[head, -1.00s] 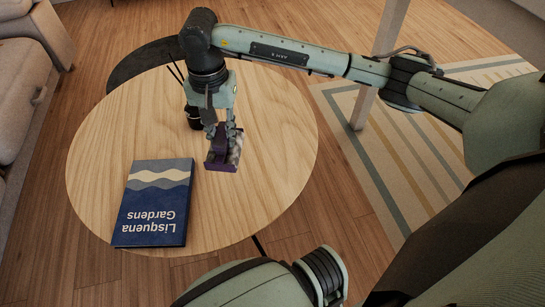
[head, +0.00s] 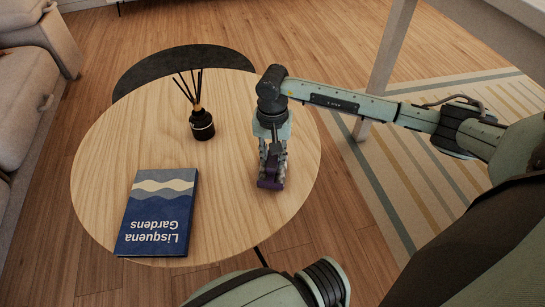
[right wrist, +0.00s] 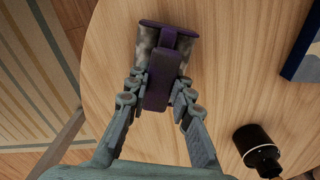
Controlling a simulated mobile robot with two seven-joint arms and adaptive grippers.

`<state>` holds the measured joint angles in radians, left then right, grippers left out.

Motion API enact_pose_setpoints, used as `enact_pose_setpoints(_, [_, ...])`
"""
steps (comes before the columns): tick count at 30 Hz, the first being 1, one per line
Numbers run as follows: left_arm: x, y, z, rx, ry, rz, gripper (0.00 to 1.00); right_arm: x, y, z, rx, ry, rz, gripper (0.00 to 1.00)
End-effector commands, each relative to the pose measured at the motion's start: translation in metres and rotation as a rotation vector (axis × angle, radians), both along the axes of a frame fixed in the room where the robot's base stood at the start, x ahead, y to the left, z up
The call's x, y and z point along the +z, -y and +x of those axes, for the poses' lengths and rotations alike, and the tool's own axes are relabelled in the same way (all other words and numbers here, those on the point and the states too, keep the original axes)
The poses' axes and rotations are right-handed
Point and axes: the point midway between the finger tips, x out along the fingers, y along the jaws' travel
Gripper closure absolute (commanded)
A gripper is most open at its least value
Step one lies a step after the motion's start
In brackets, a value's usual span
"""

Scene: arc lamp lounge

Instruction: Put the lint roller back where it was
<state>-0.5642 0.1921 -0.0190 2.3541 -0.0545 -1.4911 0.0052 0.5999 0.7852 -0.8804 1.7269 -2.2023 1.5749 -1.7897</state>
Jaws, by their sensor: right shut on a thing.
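The lint roller (head: 270,183) is a purple piece with a pale, mottled roll. My right gripper (head: 273,168) is shut on it, over the right part of the round wooden table (head: 232,225). In the right wrist view the fingers (right wrist: 158,88) close from both sides on the purple middle part of the lint roller (right wrist: 168,40), with its wide end pointing away from the gripper. The gripper covers much of it in the head view. I cannot tell whether it touches the tabletop. My left gripper is not in view.
A blue book (head: 157,213) lies at the table's front left. A dark reed diffuser (head: 202,125) stands toward the back, left of my right gripper. Bare tabletop lies between the book and the gripper. A white leg (head: 383,70) stands beyond the table's right side.

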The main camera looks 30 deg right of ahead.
Motion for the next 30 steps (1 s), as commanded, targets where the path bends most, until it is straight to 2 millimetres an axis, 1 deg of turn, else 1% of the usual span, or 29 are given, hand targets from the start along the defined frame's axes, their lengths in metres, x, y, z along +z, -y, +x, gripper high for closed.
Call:
enact_pose_setpoints(10, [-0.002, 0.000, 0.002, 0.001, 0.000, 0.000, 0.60, -0.004, 0.000, 0.001, 0.001, 0.003, 0.000, 1.00])
enact_pose_setpoints(14, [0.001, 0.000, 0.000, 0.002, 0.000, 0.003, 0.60, -0.005, 0.000, 0.001, 0.000, 0.003, 0.001, 1.00])
enact_pose_setpoints(15, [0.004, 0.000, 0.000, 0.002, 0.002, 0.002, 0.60, -0.005, 0.000, 0.001, 0.000, 0.003, 0.000, 0.73])
enact_pose_setpoints(19, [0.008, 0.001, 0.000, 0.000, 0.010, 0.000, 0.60, -0.005, 0.000, 0.001, 0.000, 0.002, 0.001, 0.57])
enact_pose_setpoints(27, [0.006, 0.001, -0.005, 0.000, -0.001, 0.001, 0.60, -0.004, 0.000, 0.001, 0.000, 0.002, 0.001, 0.57])
enact_pose_setpoints(30, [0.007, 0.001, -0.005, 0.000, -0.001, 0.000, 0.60, -0.001, 0.000, 0.000, 0.001, 0.002, 0.001, 0.57])
